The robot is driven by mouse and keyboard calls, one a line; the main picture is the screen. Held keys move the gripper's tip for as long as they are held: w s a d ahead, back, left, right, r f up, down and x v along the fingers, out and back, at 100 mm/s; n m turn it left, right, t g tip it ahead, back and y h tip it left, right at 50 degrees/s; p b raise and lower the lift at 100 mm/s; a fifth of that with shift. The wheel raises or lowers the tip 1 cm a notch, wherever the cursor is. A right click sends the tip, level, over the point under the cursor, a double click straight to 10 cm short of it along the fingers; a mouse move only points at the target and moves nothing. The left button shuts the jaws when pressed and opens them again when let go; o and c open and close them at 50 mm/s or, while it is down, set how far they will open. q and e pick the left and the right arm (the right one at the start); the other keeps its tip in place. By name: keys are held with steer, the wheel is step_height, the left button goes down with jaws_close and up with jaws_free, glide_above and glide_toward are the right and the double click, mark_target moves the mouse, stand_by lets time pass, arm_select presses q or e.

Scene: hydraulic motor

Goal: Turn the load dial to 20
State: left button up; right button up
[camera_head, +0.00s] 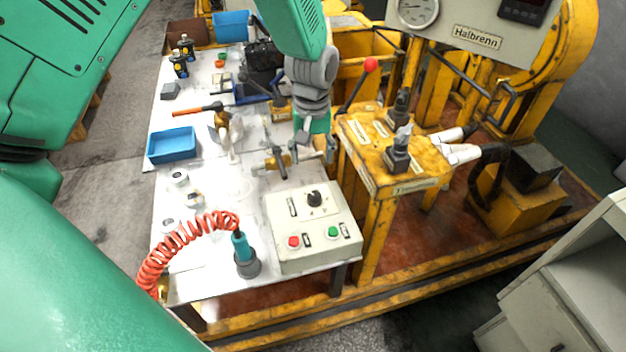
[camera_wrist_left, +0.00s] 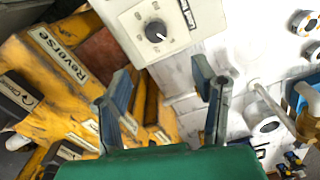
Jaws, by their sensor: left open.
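The load dial (camera_head: 314,198) is a black knob with a white pointer mark on top of a pale control box (camera_head: 318,257). In the left wrist view the dial (camera_wrist_left: 156,32) shows at the top, ahead of the fingertips, on its white plate; its scale numbers are too small to read. My left gripper (camera_head: 316,156) is just behind the box, apart from the dial. In the wrist view the left gripper's fingers (camera_wrist_left: 163,85) are spread with nothing between them. My right gripper is not in view.
The box also carries a red button (camera_head: 293,241) and a green button (camera_head: 333,232). A teal tool (camera_head: 241,248) with a red coiled hose (camera_head: 180,238) stands left of it. A yellow stand (camera_head: 375,165) with levers is close on the right. A blue tray (camera_head: 172,146) lies on the table.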

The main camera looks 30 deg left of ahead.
arm_select(q)
glide_above(314, 195)
steer(key=d, duration=0.1)
steer(key=f, duration=0.6)
steer(key=shift+d, duration=0.2)
steer(key=f, duration=0.2)
steer(key=a+f, duration=0.1)
steer(key=f, duration=0.1)
steer(key=a+f, duration=0.1)
steer(key=f, duration=0.1)
steer(key=shift+f, duration=0.1)
steer(key=shift+a+f, duration=0.1)
steer(key=shift+f, duration=0.5)
steer(key=shift+d+r, duration=0.15)
steer(key=shift+d, duration=0.75)
steer(key=c, duration=0.3)
steer(key=shift+r, duration=0.1)
steer(key=c, duration=0.7)
steer(key=shift+c, duration=0.6)
steer(key=shift+a, duration=0.55)
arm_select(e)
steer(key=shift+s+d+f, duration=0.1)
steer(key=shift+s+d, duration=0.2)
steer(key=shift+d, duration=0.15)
